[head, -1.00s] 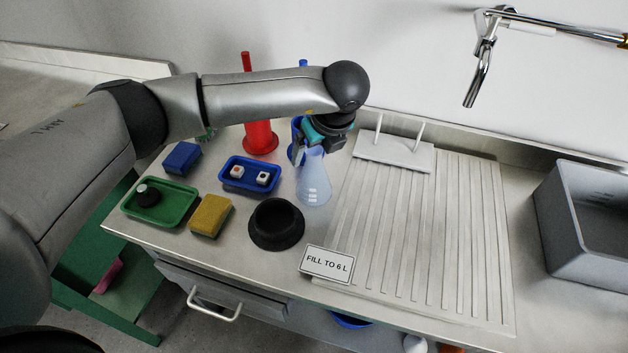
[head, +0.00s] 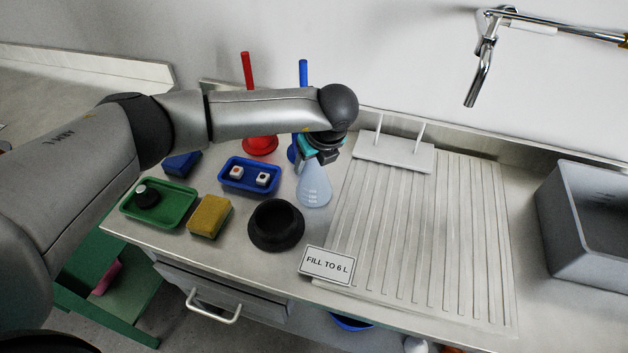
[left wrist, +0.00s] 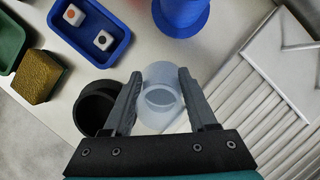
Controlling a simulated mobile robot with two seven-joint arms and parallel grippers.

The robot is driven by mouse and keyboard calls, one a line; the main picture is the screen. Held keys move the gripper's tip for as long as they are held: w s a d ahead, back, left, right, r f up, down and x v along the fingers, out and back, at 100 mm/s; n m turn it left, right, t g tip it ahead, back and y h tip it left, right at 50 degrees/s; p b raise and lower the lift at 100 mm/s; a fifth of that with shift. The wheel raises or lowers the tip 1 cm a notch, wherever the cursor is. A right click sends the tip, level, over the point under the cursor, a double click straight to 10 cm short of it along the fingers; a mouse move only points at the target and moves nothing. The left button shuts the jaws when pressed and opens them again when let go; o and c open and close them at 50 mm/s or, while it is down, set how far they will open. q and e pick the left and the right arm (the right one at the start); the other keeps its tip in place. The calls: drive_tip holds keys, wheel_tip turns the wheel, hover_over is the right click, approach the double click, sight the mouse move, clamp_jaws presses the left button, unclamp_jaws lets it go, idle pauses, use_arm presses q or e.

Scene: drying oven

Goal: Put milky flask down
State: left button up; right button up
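The milky flask (head: 314,188) is a translucent pale-blue conical flask. It stands upright on the steel counter, just left of the ribbed drainboard. My left gripper (head: 316,160) is over its top in the head view and hides the neck and mouth. In the left wrist view the flask (left wrist: 161,100) shows from above between the two spread fingers of my left gripper (left wrist: 160,82). The fingers look apart from the flask's mouth, so the gripper is open around it. My right gripper is not in view.
A black round holder (head: 276,225) stands close by, left of the flask. A blue stand (head: 293,152) and a red stand (head: 260,145) are behind. A blue tray with dice (head: 238,186), a yellow sponge (head: 210,215) and a green tray (head: 177,212) lie left.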

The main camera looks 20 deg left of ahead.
use_arm(q)
clamp_jaws()
idle(0.5)
drive_tip(key=shift+r, duration=0.1)
wheel_tip(320, 180, up, 20)
drive_tip(key=p, duration=0.2)
drive_tip(key=s+f+n+g+h, duration=0.1)
drive_tip(key=s+f+n+g, duration=0.1)
drive_tip(key=s+n, duration=0.6)
drive_tip(key=s+a+f+n+g+h, duration=0.1)
drive_tip(key=s+n+g, duration=0.4)
drive_tip(key=n, duration=1.4)
drive_tip(key=s+f+h, duration=0.1)
drive_tip(key=s, duration=0.3)
drive_tip(key=shift+f+g, duration=0.3)
drive_tip(key=shift+f, duration=0.05)
